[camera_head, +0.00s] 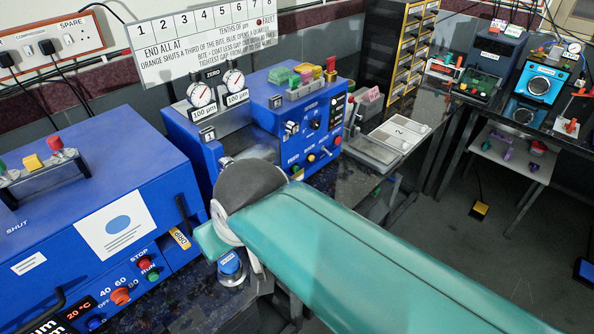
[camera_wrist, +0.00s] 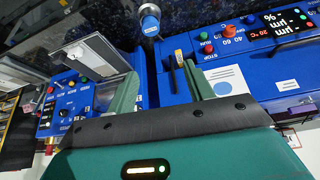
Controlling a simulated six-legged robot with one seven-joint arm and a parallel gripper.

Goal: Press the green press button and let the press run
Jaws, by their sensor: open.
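I cannot tell which machine is the press. The left blue machine (camera_head: 90,185) has a green RUN button (camera_head: 153,275) under a red STOP button. The middle blue machine (camera_head: 262,115), with two dial gauges, has a green button (camera_head: 295,168) on its front. In the wrist view, a green button (camera_wrist: 203,36) shows on the left machine's panel at upper right. My gripper (camera_wrist: 160,78) is open and empty, its green fingers apart, touching no button that I can see. In the head view my teal arm hides it.
A black and yellow drawer rack (camera_head: 395,50) stands behind. At back right are a dark blue machine (camera_head: 493,50) and a yellow floor pedal (camera_head: 480,210).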

